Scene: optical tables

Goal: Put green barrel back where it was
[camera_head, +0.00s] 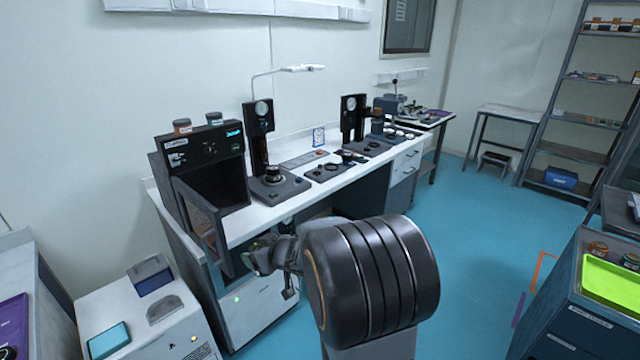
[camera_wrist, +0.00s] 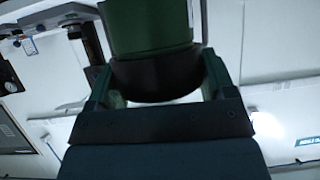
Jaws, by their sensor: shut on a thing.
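The green barrel (camera_wrist: 148,25) fills the top middle of the wrist view, with a black band at its end nearest my gripper. My gripper (camera_wrist: 157,78) is shut on it, one finger on each side of the black band. In the head view my gripper (camera_head: 264,256) is in front of the left part of the white bench (camera_head: 232,230), low beside the black box-shaped instrument. The barrel is too small and too covered by my arm there to make out clearly. Its far end is cut off in the wrist view.
The black open-fronted instrument (camera_head: 205,165) stands at the bench's left end with two small jars on top. Gauge stands (camera_head: 259,120) and low dark plates stand along the bench. A white cabinet (camera_head: 150,310) is at lower left.

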